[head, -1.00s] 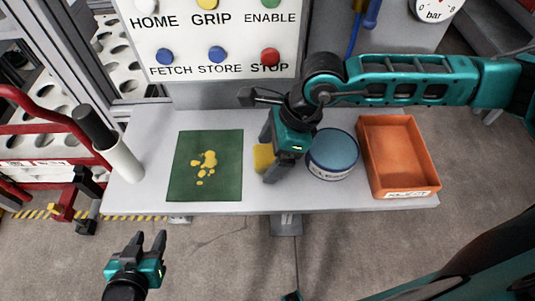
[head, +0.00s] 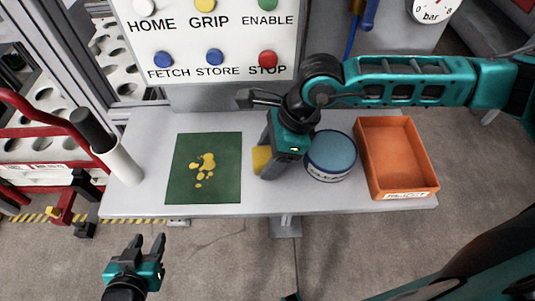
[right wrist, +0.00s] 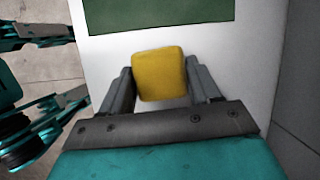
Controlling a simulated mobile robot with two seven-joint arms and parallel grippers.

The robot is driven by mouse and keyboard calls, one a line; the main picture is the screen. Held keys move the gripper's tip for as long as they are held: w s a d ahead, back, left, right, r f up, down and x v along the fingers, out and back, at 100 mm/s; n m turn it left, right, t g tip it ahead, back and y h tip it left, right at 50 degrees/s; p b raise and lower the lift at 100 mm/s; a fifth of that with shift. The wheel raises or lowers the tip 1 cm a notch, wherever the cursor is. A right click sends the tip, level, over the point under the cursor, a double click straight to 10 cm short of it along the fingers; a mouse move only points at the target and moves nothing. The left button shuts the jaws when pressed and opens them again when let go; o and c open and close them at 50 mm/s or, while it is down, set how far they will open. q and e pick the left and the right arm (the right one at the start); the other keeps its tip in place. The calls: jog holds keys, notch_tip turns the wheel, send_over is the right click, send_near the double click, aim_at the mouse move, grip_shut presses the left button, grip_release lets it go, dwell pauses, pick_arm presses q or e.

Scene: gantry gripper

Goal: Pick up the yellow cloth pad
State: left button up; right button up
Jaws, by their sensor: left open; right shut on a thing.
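The yellow cloth pad (head: 261,159) is at my right gripper (head: 270,158), over the grey shelf between the green mat and the blue-lidded tin. In the right wrist view the pad (right wrist: 159,74) sits between the two fingers of my right gripper (right wrist: 160,85), which are shut on it. Whether the pad touches the shelf is hard to tell. My left gripper (head: 147,245) is open and empty, in front of the shelf's front edge at the lower left.
A green mat (head: 222,185) with yellow spots lies left of the pad. A blue-lidded tin (head: 331,152) stands close right of my right gripper, then an orange reject tray (head: 391,150). A white cylinder with a black top (head: 122,164) stands at the left end. A button panel (head: 180,35) rises behind.

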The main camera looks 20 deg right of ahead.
aim_at(269, 154)
notch_tip(269, 154, up, 20)
dwell(0.5)
jog(key=o, duration=0.4)
jog(key=c, duration=0.3)
